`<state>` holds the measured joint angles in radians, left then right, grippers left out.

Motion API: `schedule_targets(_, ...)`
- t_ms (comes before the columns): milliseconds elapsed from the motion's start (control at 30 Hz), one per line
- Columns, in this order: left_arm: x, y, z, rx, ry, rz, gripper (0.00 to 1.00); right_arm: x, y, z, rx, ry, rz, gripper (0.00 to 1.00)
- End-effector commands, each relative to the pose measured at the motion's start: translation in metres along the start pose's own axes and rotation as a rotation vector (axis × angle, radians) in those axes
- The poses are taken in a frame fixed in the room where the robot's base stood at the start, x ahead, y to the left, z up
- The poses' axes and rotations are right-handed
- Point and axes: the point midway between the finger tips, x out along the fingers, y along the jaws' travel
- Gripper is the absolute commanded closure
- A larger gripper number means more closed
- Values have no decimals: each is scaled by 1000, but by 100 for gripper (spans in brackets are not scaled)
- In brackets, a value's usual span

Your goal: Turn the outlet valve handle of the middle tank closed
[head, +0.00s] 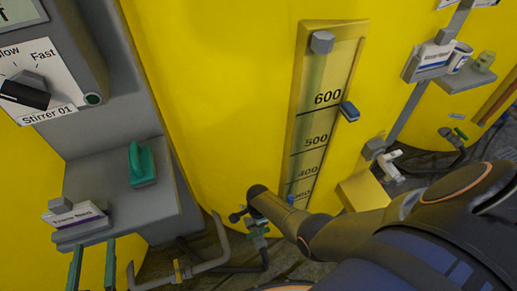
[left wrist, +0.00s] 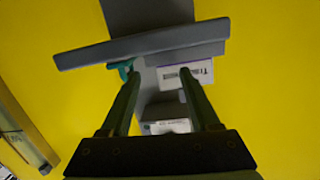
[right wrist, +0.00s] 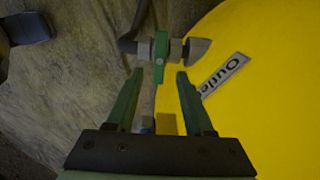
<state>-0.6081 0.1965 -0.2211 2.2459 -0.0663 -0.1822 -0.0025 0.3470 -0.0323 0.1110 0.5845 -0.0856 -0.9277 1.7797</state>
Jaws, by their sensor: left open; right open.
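The middle tank is the large yellow tank (head: 225,80) with a level gauge, in the head view. In the right wrist view, a valve with a green handle (right wrist: 160,62) sits on a grey pipe beside a yellow tank wall. The handle lies crosswise to the pipe. My right gripper (right wrist: 160,78) is open, with its fingertips on either side of the handle's lower end; contact is unclear. In the head view, a green-marked outlet fitting (head: 257,231) shows low on the middle tank, near my right arm. My left gripper (head: 92,262) is open and empty, below a grey shelf.
The grey shelf (head: 115,205) carries a green object (head: 142,165) and a labelled block. A stirrer panel (head: 35,85) is above it. Pipes (head: 205,262) run low near the valve. A second small shelf (head: 465,78) is at right. A partly hidden outlet label (right wrist: 223,75) is on the tank.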

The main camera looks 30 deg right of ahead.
Motion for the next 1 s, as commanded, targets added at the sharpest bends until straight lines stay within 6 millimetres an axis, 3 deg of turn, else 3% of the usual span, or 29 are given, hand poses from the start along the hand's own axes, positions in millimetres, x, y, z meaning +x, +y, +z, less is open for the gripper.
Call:
schedule_targets(300,-17,15,75,-89,-306,21,38,-19,1,0,0,0,1,48)
schedule_targets(633,-54,39,135,-175,-603,56,38,-46,1,0,1,0,1,48)
schedule_targets(800,-53,39,122,-175,-595,58,38,-64,1,0,1,0,1,48)
schedule_targets(1000,-52,39,121,-175,-594,59,38,-68,0,0,1,0,1,48)
